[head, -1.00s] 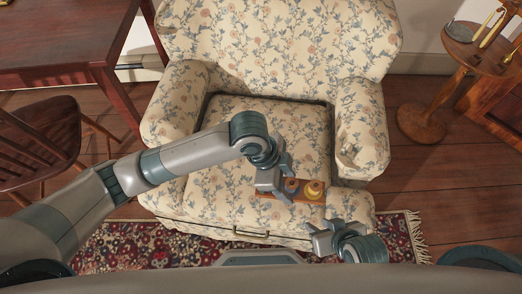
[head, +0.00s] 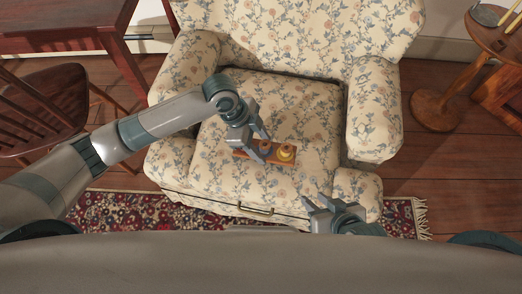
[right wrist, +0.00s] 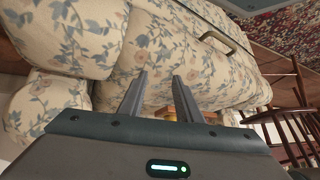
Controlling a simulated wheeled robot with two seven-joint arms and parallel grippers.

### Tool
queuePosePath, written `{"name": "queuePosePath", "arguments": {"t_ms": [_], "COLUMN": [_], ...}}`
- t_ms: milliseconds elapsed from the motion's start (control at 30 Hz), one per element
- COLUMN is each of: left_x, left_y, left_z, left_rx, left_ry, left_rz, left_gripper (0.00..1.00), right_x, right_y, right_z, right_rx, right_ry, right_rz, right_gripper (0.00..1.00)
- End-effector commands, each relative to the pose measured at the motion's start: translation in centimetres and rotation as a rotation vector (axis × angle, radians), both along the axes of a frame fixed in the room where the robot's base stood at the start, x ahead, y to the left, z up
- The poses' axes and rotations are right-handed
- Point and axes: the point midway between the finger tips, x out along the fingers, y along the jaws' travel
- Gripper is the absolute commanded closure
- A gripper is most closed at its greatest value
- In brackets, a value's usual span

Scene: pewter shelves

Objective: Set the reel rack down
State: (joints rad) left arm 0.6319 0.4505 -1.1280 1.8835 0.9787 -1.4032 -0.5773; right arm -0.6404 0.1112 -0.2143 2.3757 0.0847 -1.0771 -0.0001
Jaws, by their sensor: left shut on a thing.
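The reel rack (head: 277,160) is a small brown wooden board carrying a yellow reel (head: 286,152) and another orange-brown reel partly hidden by a finger. My left gripper (head: 259,146) is shut on the rack from its far left side. The rack is over the front part of the armchair's seat (head: 290,107); I cannot tell whether it touches the cushion. My right gripper (head: 318,203) is open and empty by the chair's front right corner. In the right wrist view its two fingers (right wrist: 160,93) stand apart, with a bit of orange-brown wood behind them.
The floral armchair has raised arms (head: 375,110) on both sides and a high back. A dark table (head: 60,30) and wooden chair (head: 40,115) stand at left. A round side table (head: 495,42) stands at right. The rest of the seat is clear.

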Motion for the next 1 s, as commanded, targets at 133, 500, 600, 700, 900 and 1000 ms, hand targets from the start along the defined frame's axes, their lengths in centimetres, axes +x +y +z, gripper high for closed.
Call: {"name": "queuePosePath", "arguments": {"t_ms": [133, 500, 600, 700, 900, 1000], "left_x": [0.1, 0.0, 0.0, 0.0, 0.0, 0.0], "left_y": [0.0, 0.0, 0.0, 0.0, 0.0, 0.0], "left_z": [0.1, -1.6, -2.8, -3.7, -3.9, -3.9], "left_rx": [-0.002, -0.001, -0.002, -0.001, -0.001, -0.001], "left_ry": [-0.001, 0.003, 0.002, 0.001, -0.001, -0.001], "left_rz": [-0.001, 0.001, 0.001, 0.002, -0.001, -0.001], "left_gripper": [0.89, 0.89, 0.89, 0.89, 0.89, 0.89], "right_x": [-0.2, 0.4, 0.8, 1.0, 1.0, 0.8], "right_y": [-0.1, -0.3, 0.0, 0.3, 0.6, 0.6], "right_z": [0.0, -0.4, -0.3, 0.0, 0.4, 0.3], "right_rx": [-0.003, -0.002, 0.008, 0.02, 0.029, 0.031], "right_ry": [0.002, -0.012, -0.033, -0.05, -0.06, -0.056], "right_rz": [0.001, 0.001, 0.001, 0.001, 0.001, 0.0], "right_gripper": [0.69, 0.69, 0.69, 0.69, 0.69, 0.69]}}
